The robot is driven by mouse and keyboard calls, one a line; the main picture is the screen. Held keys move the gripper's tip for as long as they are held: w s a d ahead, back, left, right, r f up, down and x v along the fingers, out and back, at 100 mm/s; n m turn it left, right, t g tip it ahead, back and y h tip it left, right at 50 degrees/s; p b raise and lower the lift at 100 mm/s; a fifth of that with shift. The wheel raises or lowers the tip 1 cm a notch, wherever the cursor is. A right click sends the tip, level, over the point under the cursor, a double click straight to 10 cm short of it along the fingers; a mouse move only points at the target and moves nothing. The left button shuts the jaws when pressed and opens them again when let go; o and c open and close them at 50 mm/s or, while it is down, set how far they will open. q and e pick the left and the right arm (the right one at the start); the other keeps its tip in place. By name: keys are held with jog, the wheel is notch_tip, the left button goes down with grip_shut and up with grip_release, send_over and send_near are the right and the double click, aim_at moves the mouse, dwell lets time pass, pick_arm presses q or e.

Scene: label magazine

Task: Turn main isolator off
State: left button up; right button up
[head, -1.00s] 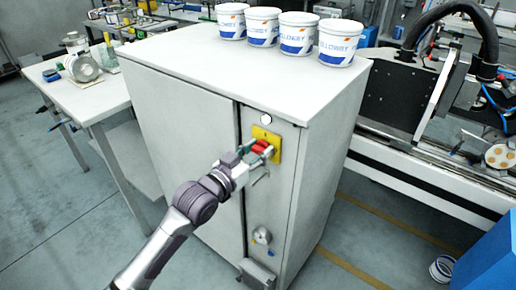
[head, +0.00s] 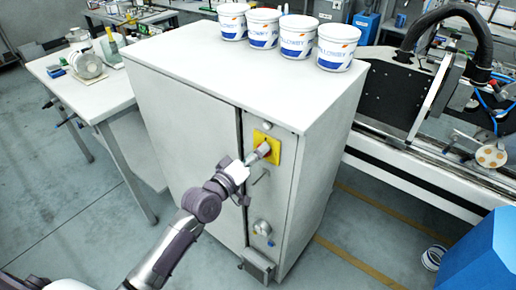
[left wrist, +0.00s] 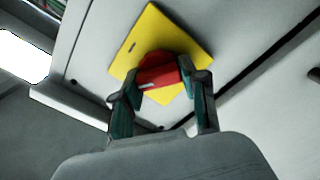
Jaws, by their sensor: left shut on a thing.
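The main isolator is a red handle (left wrist: 160,72) on a square yellow plate (head: 273,157) on the upper front of the grey cabinet (head: 190,110). In the left wrist view, the plate (left wrist: 140,40) looks slanted against my fingers. My left gripper (head: 261,153) is at the plate. Its two fingers (left wrist: 160,90) stand on either side of the red handle and are shut on it. In the head view the gripper hides most of the handle. My right gripper is in neither view.
Several white-and-blue tubs (head: 297,40) stand on the cabinet's top. Below the isolator are a small handle (head: 262,176) and a round metal fitting (head: 262,228). A white table (head: 85,98) is at left, a machine (head: 410,100) at right. Floor in front is open.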

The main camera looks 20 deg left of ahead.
pick_arm(q)
jog(key=n+p, duration=0.1)
jog(key=n, duration=0.2)
jog(key=shift+n, duration=0.3)
jog(key=shift+f+n+p, duration=0.15)
jog(key=shift+n+p, duration=0.25)
jog(key=shift+n, duration=1.3)
jog(key=o, duration=1.2)
jog(key=shift+c, duration=0.2)
jog(key=v, duration=1.2)
